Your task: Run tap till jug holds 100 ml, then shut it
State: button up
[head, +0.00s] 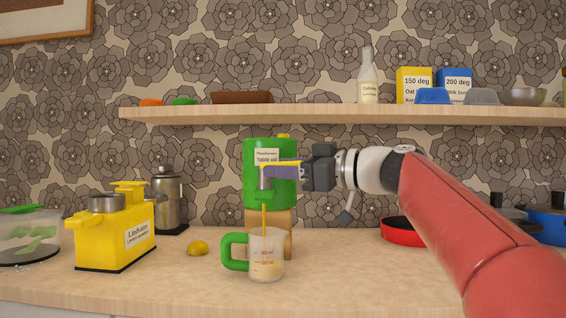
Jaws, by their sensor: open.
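A green drum labelled "Table oil" (256,190) stands on a wooden block above the counter. Its tap (264,184) is at the front, partly hidden by my gripper (272,170). My gripper reaches in from the right with its jaws open, at the tap's top; I cannot tell whether it touches. A thin yellow stream (264,220) runs from the tap down into the jug. The clear jug (279,244) with a green handle stands upright below, in front of the block. Pale yellow liquid lies in its bottom, around the lower red mark; the exact level is hard to read.
A yellow dispenser (112,240), a lemon (198,247) and a metal canister (169,200) are on the left. A red pan (402,234) and blue pot (545,222) stand right, behind my arm. A shelf (330,113) runs above. Counter right of the jug is clear.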

jog(key=shift+w+a, duration=0.15)
jog(key=shift+a, duration=0.1)
grip_shut()
jog(key=shift+w+d+r+n+g+y+p, duration=0.1)
jog(key=shift+w+n+g+y+p, duration=0.25)
jog(key=shift+n+g, duration=0.6)
jog(key=shift+w+d+f+n+g+y+p, duration=0.15)
jog(key=shift+n+g+y+p, duration=0.3)
jog(key=shift+g, duration=0.8)
jog(key=shift+w+r+n+g+y+p, duration=0.15)
jog(key=shift+w+n+g+y+p, duration=0.25)
jog(key=shift+n+g, duration=0.55)
jog(key=shift+s, duration=0.2)
grip_release()
